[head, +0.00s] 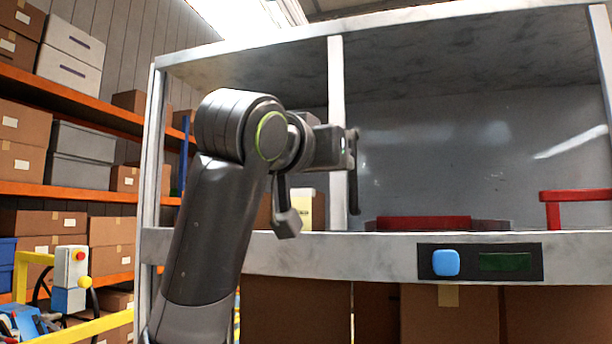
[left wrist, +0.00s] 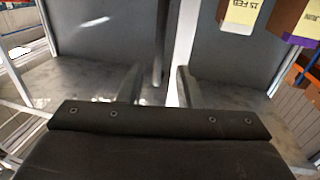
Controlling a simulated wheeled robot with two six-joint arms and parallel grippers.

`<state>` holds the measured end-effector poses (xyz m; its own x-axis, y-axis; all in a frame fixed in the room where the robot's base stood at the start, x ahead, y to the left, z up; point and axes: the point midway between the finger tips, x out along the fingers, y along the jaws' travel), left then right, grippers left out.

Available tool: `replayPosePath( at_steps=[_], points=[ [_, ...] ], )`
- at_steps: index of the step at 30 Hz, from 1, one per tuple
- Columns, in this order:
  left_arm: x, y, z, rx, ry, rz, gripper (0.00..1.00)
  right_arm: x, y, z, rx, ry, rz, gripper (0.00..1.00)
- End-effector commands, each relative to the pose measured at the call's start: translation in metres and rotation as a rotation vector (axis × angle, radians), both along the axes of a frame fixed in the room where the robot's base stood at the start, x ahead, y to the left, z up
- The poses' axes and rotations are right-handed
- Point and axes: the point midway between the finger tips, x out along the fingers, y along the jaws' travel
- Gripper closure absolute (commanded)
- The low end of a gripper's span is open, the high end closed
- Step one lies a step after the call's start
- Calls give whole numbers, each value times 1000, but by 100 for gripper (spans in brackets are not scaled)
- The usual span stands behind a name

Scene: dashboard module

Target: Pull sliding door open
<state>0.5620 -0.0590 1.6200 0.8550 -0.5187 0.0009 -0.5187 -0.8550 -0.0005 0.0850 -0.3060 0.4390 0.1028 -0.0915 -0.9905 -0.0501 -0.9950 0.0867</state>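A grey-framed cabinet (head: 440,25) fills the middle and right of the head view. A pale upright post (head: 336,75) divides its front. Just right of the post is a dark vertical bar (head: 354,195), which looks like the door handle. It also shows in the left wrist view (left wrist: 159,45), where the picture looks upside down. My left gripper (head: 351,150) is at the upper part of the bar. Its two fingers (left wrist: 158,88) are apart, with the bar's end between them. I cannot tell whether either finger touches it. My right gripper is not in view.
Below the opening is a panel with a blue button (head: 446,262) and a green display (head: 504,262). Red objects (head: 424,223) show behind the lower frame. Orange shelves with boxes (head: 70,110) stand left.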

Motion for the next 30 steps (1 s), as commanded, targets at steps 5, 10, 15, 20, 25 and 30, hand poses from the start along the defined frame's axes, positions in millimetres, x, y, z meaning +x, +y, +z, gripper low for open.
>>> replayPosePath(
  at_steps=[5, 10, 15, 20, 25, 30],
  points=[
    [-35, 22, -3, -1, -5, 2, 68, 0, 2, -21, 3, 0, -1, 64],
    [-55, 34, -1, 0, -2, 1, 68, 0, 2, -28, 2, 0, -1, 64],
    [-63, 39, 0, -1, -1, 1, 68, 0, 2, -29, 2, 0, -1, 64],
    [-64, 39, 0, 0, 0, 1, 68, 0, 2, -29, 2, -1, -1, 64],
    [-64, 39, 0, 0, 0, 1, 68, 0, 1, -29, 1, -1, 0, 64],
    [-63, 39, 0, 0, 0, 1, 68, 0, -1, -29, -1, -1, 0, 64]
  ],
)
